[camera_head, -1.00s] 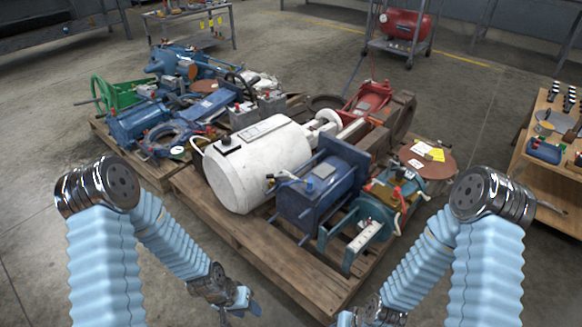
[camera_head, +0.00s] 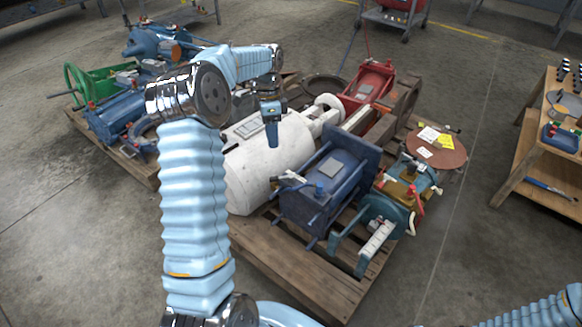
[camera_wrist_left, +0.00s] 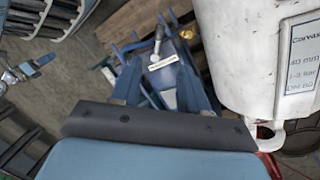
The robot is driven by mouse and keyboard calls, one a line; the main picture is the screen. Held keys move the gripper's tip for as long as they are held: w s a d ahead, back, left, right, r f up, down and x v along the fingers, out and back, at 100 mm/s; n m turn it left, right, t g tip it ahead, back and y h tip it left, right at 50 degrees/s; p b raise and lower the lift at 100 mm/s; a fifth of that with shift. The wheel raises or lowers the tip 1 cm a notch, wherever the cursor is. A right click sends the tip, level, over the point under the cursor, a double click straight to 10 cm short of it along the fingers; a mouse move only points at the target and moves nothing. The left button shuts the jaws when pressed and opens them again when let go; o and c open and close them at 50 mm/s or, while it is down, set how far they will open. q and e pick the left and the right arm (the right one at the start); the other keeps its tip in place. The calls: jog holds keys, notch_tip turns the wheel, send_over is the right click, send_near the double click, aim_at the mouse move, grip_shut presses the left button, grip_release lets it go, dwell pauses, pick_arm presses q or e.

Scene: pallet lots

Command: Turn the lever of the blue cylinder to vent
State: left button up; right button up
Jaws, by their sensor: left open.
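The blue cylinder (camera_head: 325,183) lies on the pallet at the right of the white tank, between dark blue end plates with tie rods. A small pale lever (camera_head: 290,178) sits at its left side; I cannot tell its marked position. My left gripper (camera_head: 272,138) hangs fingers-down over the white tank, up and left of the cylinder and touching nothing I can see. In the left wrist view the gripper (camera_wrist_left: 158,85) is open and empty. Blue parts (camera_wrist_left: 183,62) and a pale-handled lever (camera_wrist_left: 158,42) show beyond its fingers. My right gripper is out of view.
The white tank (camera_head: 265,165) lies close beside the cylinder. A teal valve assembly (camera_head: 385,215) with a red handle stands at its right, and a red machine (camera_head: 370,85) behind. The pallet (camera_head: 285,270) is bare in front. A wooden shelf (camera_head: 530,170) stands far right.

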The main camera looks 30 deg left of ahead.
aim_at(281, 180)
pick_arm(q)
jog(key=b+x, duration=0.1)
jog(key=x, duration=1.2)
jog(key=shift+f, duration=0.1)
grip_shut()
